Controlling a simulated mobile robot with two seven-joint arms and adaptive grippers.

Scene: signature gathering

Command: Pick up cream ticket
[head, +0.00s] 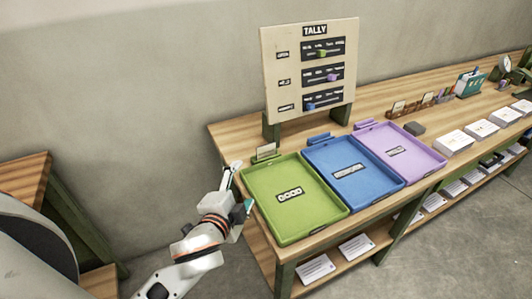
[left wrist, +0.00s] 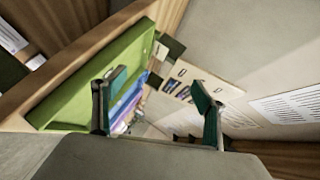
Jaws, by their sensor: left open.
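A small cream ticket (head: 266,149) stands upright in a green holder (head: 265,158) on the table, at the back left corner of the green tray (head: 287,233). In the left wrist view a small cream piece (left wrist: 161,51), which looks like the ticket, shows by the green holder beyond the fingers. My left gripper (head: 240,187) is open and empty, at the left edge of the green tray and a little short of the holder. Its two green-padded fingers (left wrist: 160,88) are spread wide in the left wrist view. My right gripper is out of view.
A blue tray (head: 340,190) and a purple tray (head: 412,162) stand beside the green one. The tally board (head: 268,60) rises behind the ticket holder. Card stacks (head: 456,141) lie to the right. A wall stands behind the table.

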